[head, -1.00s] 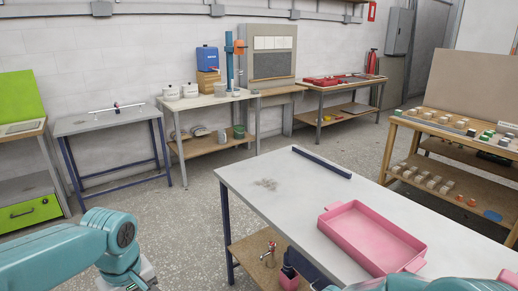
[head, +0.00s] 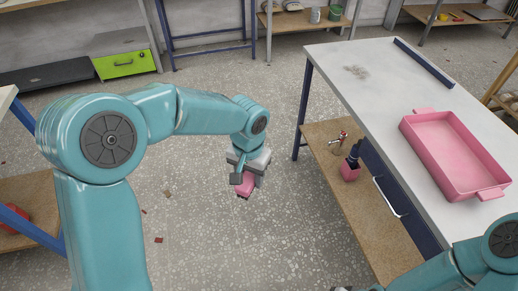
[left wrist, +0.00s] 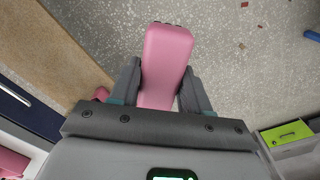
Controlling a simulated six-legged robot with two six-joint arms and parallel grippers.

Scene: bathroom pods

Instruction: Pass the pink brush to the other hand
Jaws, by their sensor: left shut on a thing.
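The pink brush (head: 244,191) is held in my left gripper (head: 243,178), above the floor left of the white-topped table. In the left wrist view the brush (left wrist: 167,50) is a smooth pink block between the two dark fingers of the gripper (left wrist: 162,88), which are shut on it. Its bristles are mostly hidden; small dark bits show at its far end. My right arm comes in at the lower right of the head view, but its gripper is out of frame.
The white-topped table (head: 345,100) carries a pink tray (head: 410,128) and a dark blue bar (head: 424,62). Its wooden lower shelf (head: 335,185) holds a pink pot (head: 350,170) and a tap-like piece (head: 338,142). Open floor lies around my left gripper.

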